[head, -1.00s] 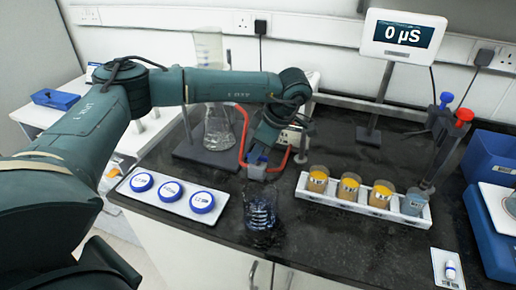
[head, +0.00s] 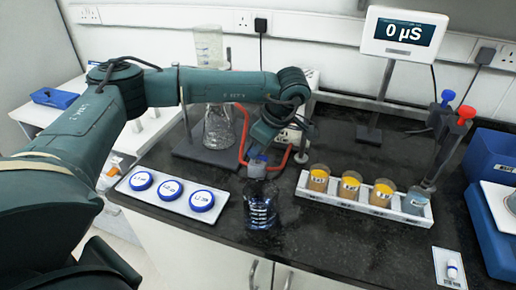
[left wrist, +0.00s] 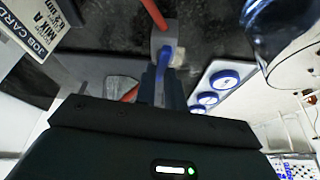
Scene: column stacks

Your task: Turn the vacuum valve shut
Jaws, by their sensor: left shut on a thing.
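The vacuum valve is a small grey block (head: 257,166) on the dark bench, with red hose (head: 241,135) at its sides. My left gripper (head: 259,149) reaches down onto it from behind and hides most of its top in the head view. In the left wrist view the valve's blue handle (left wrist: 166,54) lies between the fingertips of my left gripper (left wrist: 163,76), which is shut on it. Red hose (left wrist: 152,12) also shows there beyond the grey valve body (left wrist: 163,38). My right gripper is in neither view.
A glass vessel (head: 261,212) with dark contents stands just in front of the valve. A white tray with blue-lidded dishes (head: 171,192) lies left. A rack of amber jars (head: 350,187) stands right. A flask (head: 218,128) is behind; a meter (head: 403,35) reads 0 µS.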

